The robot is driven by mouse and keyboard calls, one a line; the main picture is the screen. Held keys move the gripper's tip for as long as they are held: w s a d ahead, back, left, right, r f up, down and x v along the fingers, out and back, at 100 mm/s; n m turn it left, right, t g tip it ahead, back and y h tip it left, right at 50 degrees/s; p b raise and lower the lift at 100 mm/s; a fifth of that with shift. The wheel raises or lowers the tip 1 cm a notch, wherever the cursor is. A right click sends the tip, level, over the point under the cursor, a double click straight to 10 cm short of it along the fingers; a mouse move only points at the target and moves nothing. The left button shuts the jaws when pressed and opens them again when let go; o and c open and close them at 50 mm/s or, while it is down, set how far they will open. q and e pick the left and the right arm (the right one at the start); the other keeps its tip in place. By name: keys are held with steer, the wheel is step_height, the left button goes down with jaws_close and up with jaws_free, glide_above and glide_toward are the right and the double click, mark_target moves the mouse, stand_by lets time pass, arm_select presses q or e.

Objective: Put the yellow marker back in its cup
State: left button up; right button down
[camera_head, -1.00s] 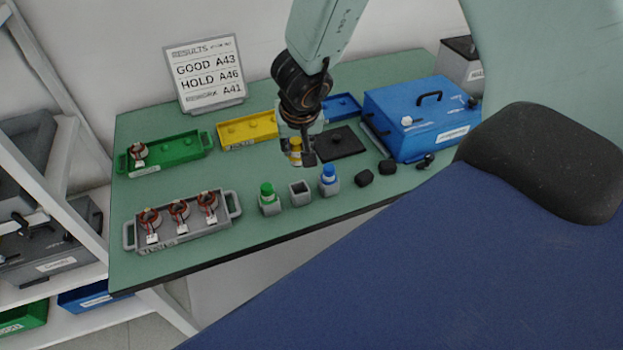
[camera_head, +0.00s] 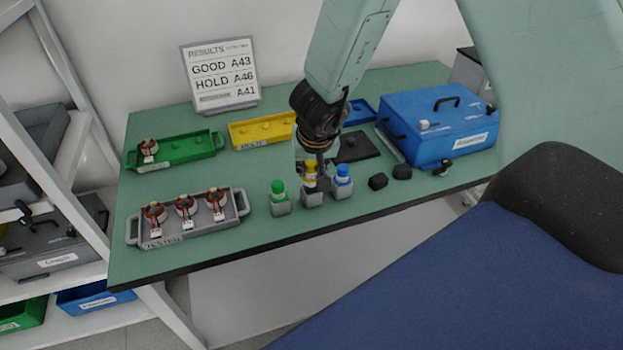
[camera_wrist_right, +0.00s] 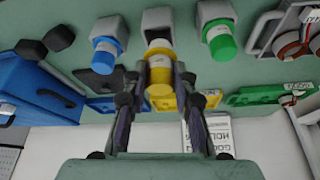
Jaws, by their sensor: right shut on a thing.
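The yellow marker (camera_head: 309,170) is held between the fingers of my right gripper (camera_head: 312,182), which is shut on it. In the wrist view the marker (camera_wrist_right: 161,80) stands between the two fingertips (camera_wrist_right: 160,85), in line with the grey middle cup (camera_wrist_right: 158,28). In the head view the marker is at the mouth of that cup (camera_head: 312,199); how deep it sits is hidden by the fingers. The green marker (camera_head: 278,187) stands in the cup to the left and the blue marker (camera_head: 343,172) in the cup to the right. My left gripper is not in view.
A grey tray (camera_head: 243,203) with stators is at the left front. Green (camera_head: 205,150) and yellow (camera_head: 262,133) trays, a results sign (camera_head: 222,103) and a blue case (camera_head: 420,145) are behind. Small black pieces (camera_head: 378,181) lie right of the cups.

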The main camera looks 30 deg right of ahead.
mark_target(313, 173)
steer(key=b+x, duration=0.1)
steer(key=x, duration=0.1)
steer(key=b+x, duration=0.1)
steer(key=shift+s+f, duration=0.25)
steer(key=shift+f, duration=0.2)
steer(key=shift+s+a+r, duration=0.25)
steer(key=shift+r, duration=0.1)
steer(key=shift+w+d+f, duration=0.15)
steer(key=shift+d+f, duration=0.05)
steer(key=shift+f, duration=0.3)
steer(key=c, duration=1.5)
jaws_free()
steer(key=shift+f, duration=0.1)
steer(key=o, duration=0.4)
steer(key=shift+a+r, duration=0.15)
steer(key=shift+r, duration=0.1)
steer(key=shift+f, duration=0.1)
